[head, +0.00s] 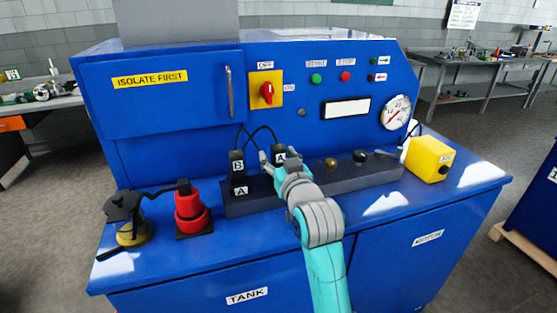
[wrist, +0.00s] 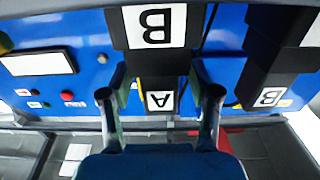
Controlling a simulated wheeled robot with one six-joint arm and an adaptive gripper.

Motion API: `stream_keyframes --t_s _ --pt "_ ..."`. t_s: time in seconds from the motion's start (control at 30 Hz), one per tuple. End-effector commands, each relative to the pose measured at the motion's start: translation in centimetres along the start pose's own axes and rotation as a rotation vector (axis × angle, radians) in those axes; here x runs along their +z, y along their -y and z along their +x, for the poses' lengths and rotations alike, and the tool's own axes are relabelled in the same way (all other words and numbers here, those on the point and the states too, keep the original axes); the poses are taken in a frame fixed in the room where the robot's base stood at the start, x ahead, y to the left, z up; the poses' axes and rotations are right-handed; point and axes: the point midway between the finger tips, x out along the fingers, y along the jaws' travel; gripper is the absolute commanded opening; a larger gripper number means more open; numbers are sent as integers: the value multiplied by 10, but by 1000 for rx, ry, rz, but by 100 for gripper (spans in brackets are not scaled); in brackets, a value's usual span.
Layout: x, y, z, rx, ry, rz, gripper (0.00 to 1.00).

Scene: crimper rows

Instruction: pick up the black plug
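Two black plugs with cables stand in the dark socket bar (head: 335,188) on the blue bench. The plug labelled A (head: 280,153) is at the socket marked B, whose label shows in the wrist view. The plug labelled B (head: 237,162) is left of it, at the socket marked A. My gripper (head: 277,158) is open, with one finger on each side of the plug labelled A. In the wrist view this plug (wrist: 160,97) sits between the fingers, with a gap visible on both sides. The plug labelled B (wrist: 268,97) is outside the fingers, at the right.
A red plug-like part (head: 191,211) and a black-and-yellow part (head: 131,232) stand at the bench's left. A yellow box (head: 430,158) stands at the right end. The blue panel with a red switch (head: 267,93) and gauge (head: 396,112) rises behind. The bench front right is clear.

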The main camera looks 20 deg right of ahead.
Motion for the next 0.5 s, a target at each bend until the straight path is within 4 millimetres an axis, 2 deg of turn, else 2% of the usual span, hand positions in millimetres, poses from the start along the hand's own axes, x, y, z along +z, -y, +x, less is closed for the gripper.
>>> stream_keyframes --t_s 0.03,0.2,0.23,0.5 --pt "0 0 0 0 0 0 48" --pt "0 0 0 0 0 0 5" --pt "0 0 0 0 0 0 0" --pt "-1 0 0 0 0 0 0"
